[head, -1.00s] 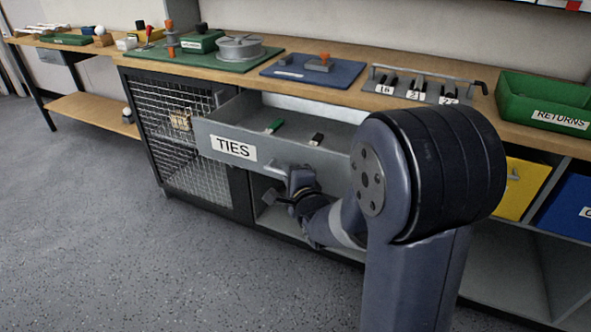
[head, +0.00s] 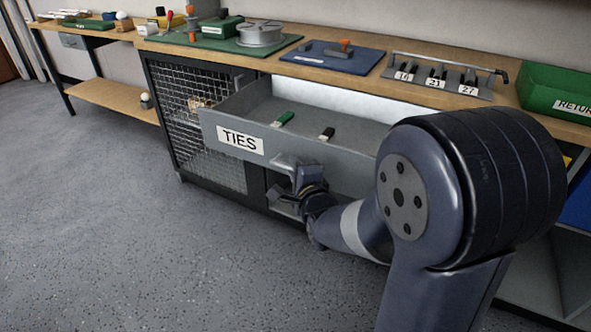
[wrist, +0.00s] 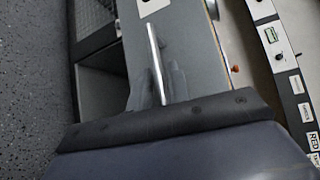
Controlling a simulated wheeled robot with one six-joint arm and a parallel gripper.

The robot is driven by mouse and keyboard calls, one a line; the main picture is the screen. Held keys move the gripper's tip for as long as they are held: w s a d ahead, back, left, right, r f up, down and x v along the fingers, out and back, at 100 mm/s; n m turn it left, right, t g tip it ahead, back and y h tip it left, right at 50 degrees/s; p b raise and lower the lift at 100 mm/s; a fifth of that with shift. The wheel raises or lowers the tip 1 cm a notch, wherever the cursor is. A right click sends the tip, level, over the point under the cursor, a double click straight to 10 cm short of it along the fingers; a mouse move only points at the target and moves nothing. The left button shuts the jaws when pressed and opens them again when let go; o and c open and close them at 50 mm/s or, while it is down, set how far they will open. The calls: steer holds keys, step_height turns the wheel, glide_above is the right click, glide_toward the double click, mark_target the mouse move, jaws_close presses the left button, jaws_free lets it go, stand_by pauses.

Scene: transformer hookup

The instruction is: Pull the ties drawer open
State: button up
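The grey ties drawer (head: 300,155), labelled TIES, stands well out from the bench, its inside open to view. A green-and-white piece (head: 284,119) and a black-and-white piece (head: 326,134) lie in it. My gripper (head: 288,167) is at the drawer front, below and right of the label. In the wrist view, the drawer's bar handle (wrist: 153,45) runs down between my gripper's fingers (wrist: 158,88), which appear shut on it. The fingertips are partly hidden in the head view, and my arm covers the drawer's right end.
The wooden bench top (head: 290,72) above carries a blue board (head: 333,57), a numbered rack (head: 436,80) and a green RETURNS bin (head: 555,95). A mesh-door cabinet (head: 195,120) stands left of the drawer. Open grey floor (head: 130,230) lies in front.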

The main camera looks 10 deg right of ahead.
steer(key=shift+o, duration=1.3)
steer(key=p+v, duration=0.1)
steer(key=v, duration=1)
steer(key=shift+p, duration=0.35)
steer(key=shift+w, duration=0.1)
steer(key=b+x, duration=0.1)
steer(key=x, duration=1)
steer(key=shift+b, duration=0.4)
steer(key=shift+w+d, duration=0.2)
